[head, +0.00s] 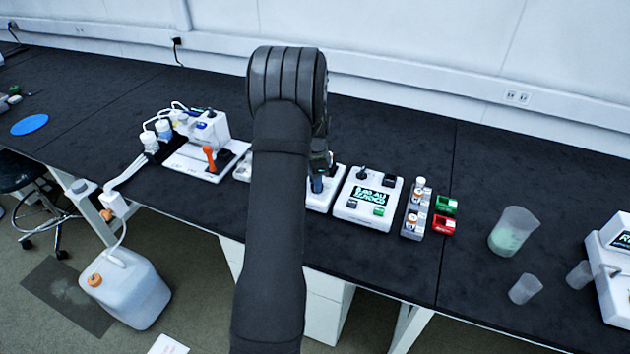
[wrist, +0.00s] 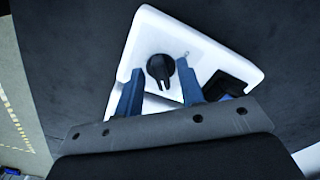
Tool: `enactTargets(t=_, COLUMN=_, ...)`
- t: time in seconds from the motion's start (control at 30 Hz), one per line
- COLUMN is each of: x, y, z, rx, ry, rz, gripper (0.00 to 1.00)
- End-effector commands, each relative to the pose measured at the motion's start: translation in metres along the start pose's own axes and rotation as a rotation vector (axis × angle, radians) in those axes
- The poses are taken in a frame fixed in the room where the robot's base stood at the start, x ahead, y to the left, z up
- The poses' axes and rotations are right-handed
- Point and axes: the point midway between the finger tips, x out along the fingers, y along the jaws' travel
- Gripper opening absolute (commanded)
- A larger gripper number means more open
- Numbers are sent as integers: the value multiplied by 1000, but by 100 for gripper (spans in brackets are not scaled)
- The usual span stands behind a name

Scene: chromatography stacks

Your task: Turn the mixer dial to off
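A black dial (wrist: 160,68) with a light pointer mark sits on a white unit (wrist: 150,30) in the wrist view. The pointer mark faces the lower edge of the picture. My gripper (head: 318,182) is open, with one blue finger on each side of the dial in the wrist view. I cannot tell whether either finger touches it. In the head view, the white unit (head: 338,178) is mostly hidden behind my arm and gripper, and its dial is not visible. Any labels around the dial are too small to read.
A white device with a green screen (head: 372,196) stands close on the right, then a grey vial rack (head: 417,222). A white apparatus with an orange lever (head: 210,158) stands left. Beakers (head: 512,230) stand further right. The bench behind is clear.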

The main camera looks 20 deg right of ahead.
Motion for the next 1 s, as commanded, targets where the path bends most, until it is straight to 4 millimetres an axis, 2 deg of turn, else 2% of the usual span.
enactTargets(t=0.23, x=1, y=0, z=0, rx=0, ry=0, rz=0, gripper=35)
enactTargets(t=0.27, x=1, y=0, z=0, rx=0, ry=0, rz=0, gripper=32)
enactTargets(t=0.4, x=1, y=0, z=0, rx=0, ry=0, rz=0, gripper=4)
enactTargets(t=0.43, x=1, y=0, z=0, rx=0, ry=0, rz=0, gripper=0)
enactTargets(t=0.77, x=0, y=0, z=0, rx=-27, ry=0, rz=0, gripper=0)
enactTargets(t=1.0, x=1, y=1, z=0, rx=-146, ry=-2, rz=1, gripper=0)
